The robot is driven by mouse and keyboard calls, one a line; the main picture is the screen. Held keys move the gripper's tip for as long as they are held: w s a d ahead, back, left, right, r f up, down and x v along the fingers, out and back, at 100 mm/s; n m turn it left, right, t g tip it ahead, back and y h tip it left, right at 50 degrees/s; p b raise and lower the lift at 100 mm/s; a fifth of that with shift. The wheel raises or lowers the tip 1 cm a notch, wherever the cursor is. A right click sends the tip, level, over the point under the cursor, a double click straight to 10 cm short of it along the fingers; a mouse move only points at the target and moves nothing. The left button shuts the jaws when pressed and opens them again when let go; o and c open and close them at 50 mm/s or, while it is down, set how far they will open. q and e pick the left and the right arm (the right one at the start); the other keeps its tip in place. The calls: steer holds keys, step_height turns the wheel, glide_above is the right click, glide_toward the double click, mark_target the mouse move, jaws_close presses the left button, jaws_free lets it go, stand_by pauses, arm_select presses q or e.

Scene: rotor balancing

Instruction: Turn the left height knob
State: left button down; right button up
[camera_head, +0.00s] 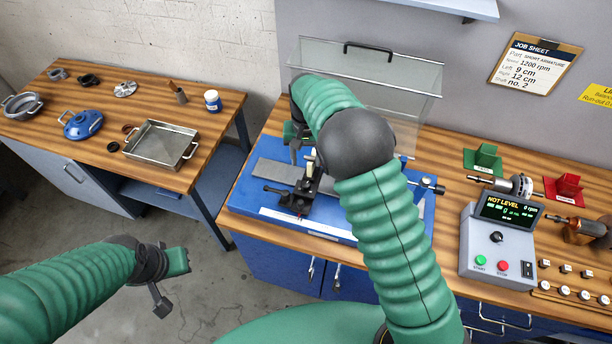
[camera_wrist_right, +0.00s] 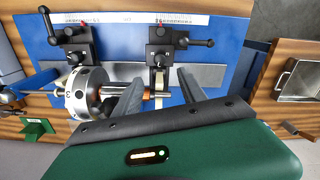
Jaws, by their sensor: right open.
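The balancing machine has a blue bed (camera_head: 250,190) with a black left support (camera_head: 299,200) on it. In the right wrist view the two black supports stand on a grey rail, and the left support (camera_wrist_right: 158,50) is the one on the right. A cream-coloured upright part (camera_wrist_right: 161,84), perhaps the height knob, shows at it. My right gripper (camera_wrist_right: 160,82) is open, its two grey fingers apart on either side of that part; contact cannot be told. In the head view my right arm hides much of the machine. My left gripper (camera_head: 170,280) hangs over the floor, away from both tables.
A rotor with a numbered disc (camera_wrist_right: 86,93) lies across the supports. The control box (camera_head: 490,245) reads NOT LEVEL and 0 rpm. A raised clear guard (camera_head: 400,85) stands behind the machine.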

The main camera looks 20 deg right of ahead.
mark_target(306, 184)
step_height(306, 184, down, 12)
steer(key=p, duration=0.3)
steer(key=shift+r, duration=0.25)
steer(key=shift+f, duration=0.45)
jaws_close()
